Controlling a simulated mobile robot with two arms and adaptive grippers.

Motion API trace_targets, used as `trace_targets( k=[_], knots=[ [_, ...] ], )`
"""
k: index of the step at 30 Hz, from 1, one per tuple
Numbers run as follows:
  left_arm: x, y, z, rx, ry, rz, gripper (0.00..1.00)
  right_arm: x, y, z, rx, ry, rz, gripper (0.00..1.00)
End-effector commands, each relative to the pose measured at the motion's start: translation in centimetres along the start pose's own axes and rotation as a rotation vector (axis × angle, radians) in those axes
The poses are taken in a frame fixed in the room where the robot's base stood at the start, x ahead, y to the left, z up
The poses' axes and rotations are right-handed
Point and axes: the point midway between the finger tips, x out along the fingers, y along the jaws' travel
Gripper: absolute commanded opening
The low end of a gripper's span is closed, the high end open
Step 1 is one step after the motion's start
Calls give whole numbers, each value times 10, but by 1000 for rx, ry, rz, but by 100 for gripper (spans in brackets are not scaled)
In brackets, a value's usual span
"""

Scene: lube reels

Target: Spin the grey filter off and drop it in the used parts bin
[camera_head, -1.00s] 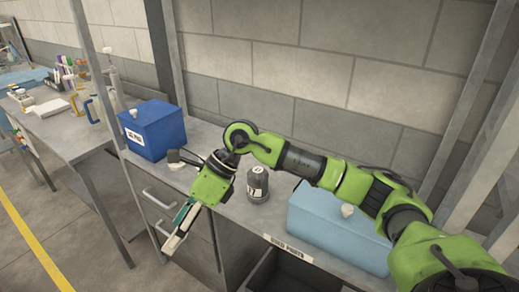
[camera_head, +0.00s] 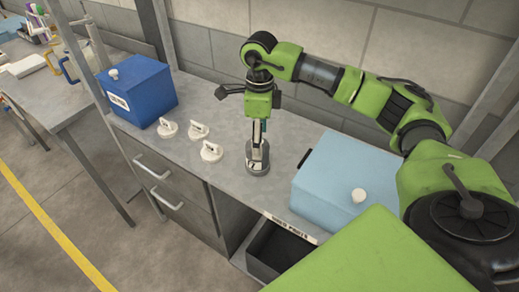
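The grey filter (camera_head: 258,162) stands upright on the grey bench top, in the middle of the head view. My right gripper (camera_head: 258,142) points straight down over it, with its fingers at the filter's upper part. The fingers are seen edge-on and overlap the filter, so I cannot tell whether they grip it. The used parts bin (camera_head: 262,266) is a dark, open box below the bench's front edge, under a white label (camera_head: 290,228). My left gripper is not in view.
A light blue box (camera_head: 340,178) with a white knob stands right of the filter. A blue box (camera_head: 137,92) stands at the back left. Three white handled pieces (camera_head: 198,131) lie left of the filter. Bare bench lies between them and the filter.

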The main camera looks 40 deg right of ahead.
Motion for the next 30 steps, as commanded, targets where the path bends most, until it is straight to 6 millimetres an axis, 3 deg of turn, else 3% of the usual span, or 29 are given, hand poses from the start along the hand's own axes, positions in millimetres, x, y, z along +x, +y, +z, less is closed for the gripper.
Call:
trace_targets(
  k=[4, 13, 25, 26, 30],
  knots=[
    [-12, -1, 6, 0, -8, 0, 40, 28, 1, -1, -1, 3, 4, 67],
    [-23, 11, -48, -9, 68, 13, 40, 71, 0, 1, 0, 0, 2, 67],
    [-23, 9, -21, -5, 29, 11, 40, 80, 0, 1, -1, -2, 0, 67],
    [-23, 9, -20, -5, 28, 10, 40, 80, 0, 1, -1, -2, 0, 64],
    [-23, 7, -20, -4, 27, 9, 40, 80, 0, 1, -1, -2, 1, 28]
  ],
)
